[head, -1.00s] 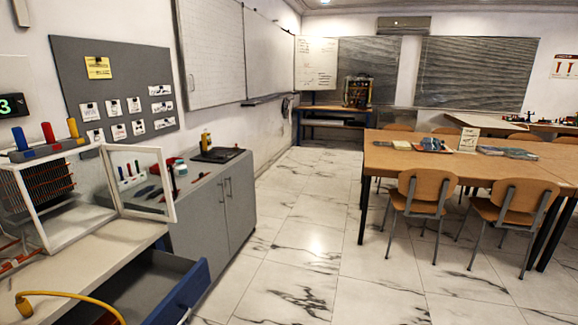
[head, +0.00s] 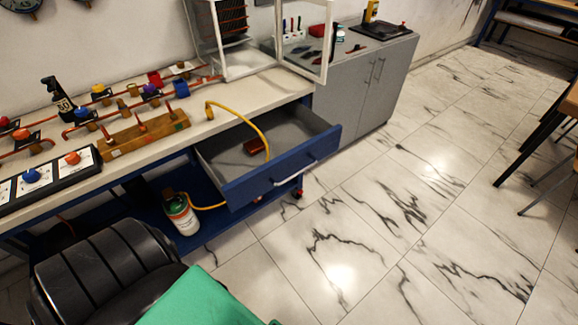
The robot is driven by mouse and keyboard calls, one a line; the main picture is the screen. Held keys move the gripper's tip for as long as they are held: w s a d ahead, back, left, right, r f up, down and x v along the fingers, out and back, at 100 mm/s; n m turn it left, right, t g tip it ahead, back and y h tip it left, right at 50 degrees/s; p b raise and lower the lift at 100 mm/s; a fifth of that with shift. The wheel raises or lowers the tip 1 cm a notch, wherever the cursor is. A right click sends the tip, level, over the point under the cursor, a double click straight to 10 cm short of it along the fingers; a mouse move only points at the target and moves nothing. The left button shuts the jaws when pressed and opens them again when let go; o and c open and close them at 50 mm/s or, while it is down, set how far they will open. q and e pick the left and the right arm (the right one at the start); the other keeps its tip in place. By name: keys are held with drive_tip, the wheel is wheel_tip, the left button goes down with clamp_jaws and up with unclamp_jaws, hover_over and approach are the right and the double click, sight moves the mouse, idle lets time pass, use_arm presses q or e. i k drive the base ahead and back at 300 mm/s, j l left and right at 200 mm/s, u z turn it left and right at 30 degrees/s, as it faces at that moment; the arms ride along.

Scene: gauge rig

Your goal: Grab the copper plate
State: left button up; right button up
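A small reddish-brown, copper-coloured flat block (head: 255,146) lies inside the open drawer (head: 262,184) of the workbench. It may be the copper plate, but it is too small to be sure. The drawer has a blue front with a pale handle and a grey inside. Neither of my grippers is in view.
A yellow hose (head: 240,116) arches from the bench top (head: 150,100) over the drawer. A gas canister (head: 181,213) stands on the blue lower shelf. A white-framed glass case (head: 236,70) stands on the bench. The marble floor (head: 370,220) to the right is clear.

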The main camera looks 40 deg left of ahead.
sight(255, 146)
drive_tip(key=u, duration=1.45)
drive_tip(key=i+l, duration=0.1)
drive_tip(key=l, duration=0.4)
drive_tip(key=i+l+u, duration=0.1)
drive_tip(key=l, duration=0.45)
drive_tip(key=i+l+u, duration=0.1)
drive_tip(key=l, duration=0.4)
drive_tip(key=i, duration=0.05)
